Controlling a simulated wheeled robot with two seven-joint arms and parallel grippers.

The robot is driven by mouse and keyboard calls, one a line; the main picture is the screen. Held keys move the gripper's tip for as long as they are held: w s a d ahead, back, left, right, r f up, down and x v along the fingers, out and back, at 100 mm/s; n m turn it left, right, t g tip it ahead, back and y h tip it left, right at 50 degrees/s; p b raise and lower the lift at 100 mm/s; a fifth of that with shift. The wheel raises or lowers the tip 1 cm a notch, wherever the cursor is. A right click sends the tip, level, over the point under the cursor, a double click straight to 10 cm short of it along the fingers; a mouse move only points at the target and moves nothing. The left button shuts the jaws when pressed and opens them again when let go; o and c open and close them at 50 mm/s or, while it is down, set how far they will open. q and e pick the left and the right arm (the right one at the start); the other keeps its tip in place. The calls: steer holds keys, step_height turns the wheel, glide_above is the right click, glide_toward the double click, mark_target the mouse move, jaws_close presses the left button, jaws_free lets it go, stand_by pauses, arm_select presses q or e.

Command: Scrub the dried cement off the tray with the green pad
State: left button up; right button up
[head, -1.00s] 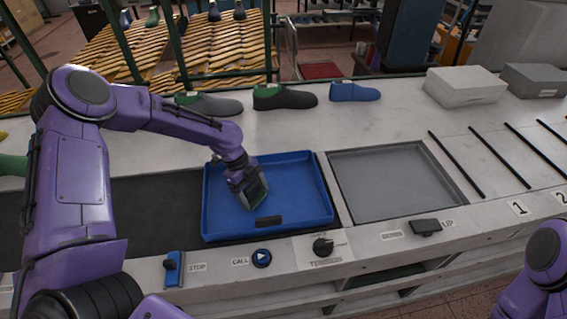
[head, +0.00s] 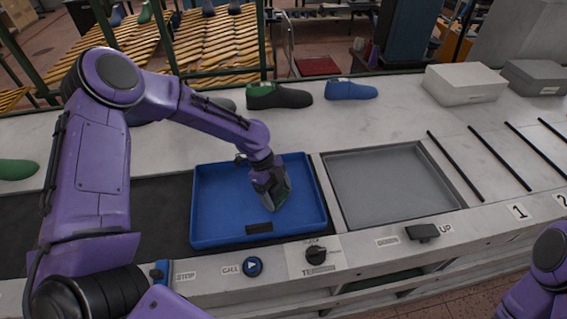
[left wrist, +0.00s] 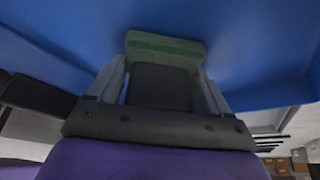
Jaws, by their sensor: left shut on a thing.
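The blue tray (head: 222,200) sits on the dark belt at the front of the bench. My left gripper (head: 277,199) is inside the tray, right of its middle, pointing down. In the left wrist view my left gripper (left wrist: 163,75) is shut on the green pad (left wrist: 165,48), which is held across the fingertips over the blue tray floor (left wrist: 255,60). I cannot make out dried cement on the visible tray floor. Of my right arm only a purple part shows at the lower right; its gripper is out of view.
A grey recessed plate (head: 390,185) lies right of the tray. Shoe lasts, one dark (head: 280,96) and one blue (head: 350,89), stand behind. A white box (head: 465,84) is at back right. A knob (head: 316,254) and CALL button (head: 252,266) line the front edge.

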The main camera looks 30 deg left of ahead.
arm_select(q)
steer(key=shift+w+d, duration=0.15)
steer(key=shift+d, duration=0.2)
steer(key=shift+w+d+r, duration=0.2)
step_height(320, 180, up, 3)
steer(key=p, duration=0.2)
steer(key=shift+r+p, duration=0.2)
steer(key=shift+p, duration=0.15)
steer(key=shift+r, duration=0.35)
steer(key=shift+r+p, duration=0.3)
steer(key=shift+r, duration=0.4)
steer(key=shift+w+r, duration=0.1)
steer(key=shift+r, duration=1.1)
